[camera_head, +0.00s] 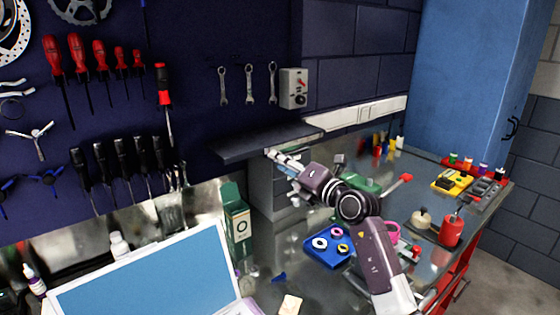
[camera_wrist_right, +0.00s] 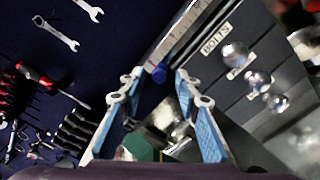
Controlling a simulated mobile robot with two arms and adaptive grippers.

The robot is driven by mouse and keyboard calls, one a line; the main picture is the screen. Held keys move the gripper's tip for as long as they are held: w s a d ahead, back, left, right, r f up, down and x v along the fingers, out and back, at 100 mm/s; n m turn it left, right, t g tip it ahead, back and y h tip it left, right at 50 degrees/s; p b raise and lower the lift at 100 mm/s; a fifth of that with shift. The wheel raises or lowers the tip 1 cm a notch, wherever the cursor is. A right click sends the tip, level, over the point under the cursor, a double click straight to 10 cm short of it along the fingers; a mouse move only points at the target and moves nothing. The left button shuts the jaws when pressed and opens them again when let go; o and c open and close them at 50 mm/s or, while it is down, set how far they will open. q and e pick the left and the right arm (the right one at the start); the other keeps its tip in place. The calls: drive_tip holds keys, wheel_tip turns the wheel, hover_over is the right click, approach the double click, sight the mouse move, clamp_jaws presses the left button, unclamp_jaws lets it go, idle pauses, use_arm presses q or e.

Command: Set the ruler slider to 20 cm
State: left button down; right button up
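In the right wrist view, a pale ruler-like strip (camera_wrist_right: 182,32) runs along the edge of the drawer unit. A round blue knob (camera_wrist_right: 160,73), apparently the slider, sits at its near end. My right gripper (camera_wrist_right: 161,88) is open, with one blue-padded finger on each side of the knob's line. The knob shows between the fingertips, with no clear contact. In the head view my right gripper (camera_head: 281,160) is just below the front of the dark shelf (camera_head: 265,141), and the ruler cannot be made out there. The scale marks are too small to read. My left gripper is not in view.
Labelled drawers (camera_wrist_right: 232,75) with round knobs lie close to the right finger. Wrenches (camera_head: 248,85) and screwdrivers (camera_head: 85,60) hang on the wall. A green box (camera_head: 236,222), a blue tray (camera_head: 313,255) and a red can (camera_head: 451,230) stand on the bench.

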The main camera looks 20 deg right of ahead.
drive_tip(key=shift+w+a, duration=0.15)
drive_tip(key=shift+w, duration=0.15)
clamp_jaws()
idle(0.3)
